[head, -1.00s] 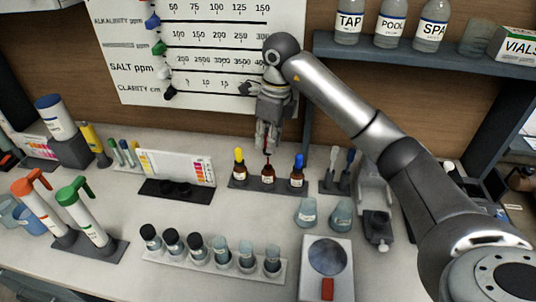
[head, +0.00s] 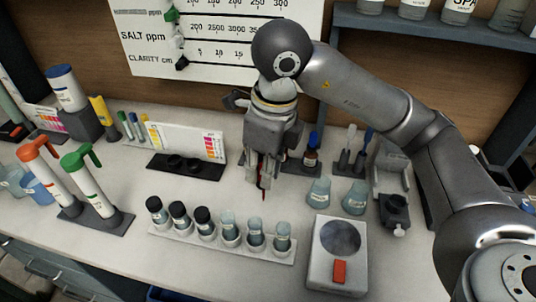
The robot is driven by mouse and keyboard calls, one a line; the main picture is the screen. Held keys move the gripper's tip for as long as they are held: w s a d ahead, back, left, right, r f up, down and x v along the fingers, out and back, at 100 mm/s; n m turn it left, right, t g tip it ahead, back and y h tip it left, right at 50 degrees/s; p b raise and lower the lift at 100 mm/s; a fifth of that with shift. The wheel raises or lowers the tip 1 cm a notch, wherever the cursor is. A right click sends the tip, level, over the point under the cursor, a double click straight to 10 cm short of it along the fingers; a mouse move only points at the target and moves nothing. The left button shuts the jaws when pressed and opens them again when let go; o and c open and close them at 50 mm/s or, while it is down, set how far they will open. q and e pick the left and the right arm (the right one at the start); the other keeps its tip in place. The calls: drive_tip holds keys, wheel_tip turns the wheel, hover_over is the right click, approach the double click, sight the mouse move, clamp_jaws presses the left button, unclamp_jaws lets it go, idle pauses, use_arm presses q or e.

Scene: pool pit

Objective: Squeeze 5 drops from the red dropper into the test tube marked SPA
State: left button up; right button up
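My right gripper (head: 259,178) points down over the bench, behind the tube rack. It appears shut on the red dropper (head: 263,190), of which only a thin red piece shows between and below the fingers. The tube rack (head: 220,251) stands at the front middle. It holds three black-capped tubes at left and three uncapped ones (head: 230,229) (head: 255,234) (head: 282,237) at right. Their labels are too small to read, so I cannot tell which is SPA. The held dropper is above and behind the uncapped tubes, apart from them. My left gripper is not in view.
The dropper stand (head: 300,168) with the blue-topped bottle (head: 312,150) is partly hidden behind my gripper. Two small beakers (head: 319,192) (head: 355,197) stand right of it. A scale (head: 337,278) with a red button is at front right. Red- and green-topped tubes (head: 92,182) stand left.

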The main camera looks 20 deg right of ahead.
drive_tip(key=shift+s+a, duration=0.15)
drive_tip(key=shift+s, duration=0.05)
drive_tip(key=shift+r+p, duration=0.5)
drive_tip(key=shift+r, duration=0.3)
drive_tip(key=shift+f, duration=0.1)
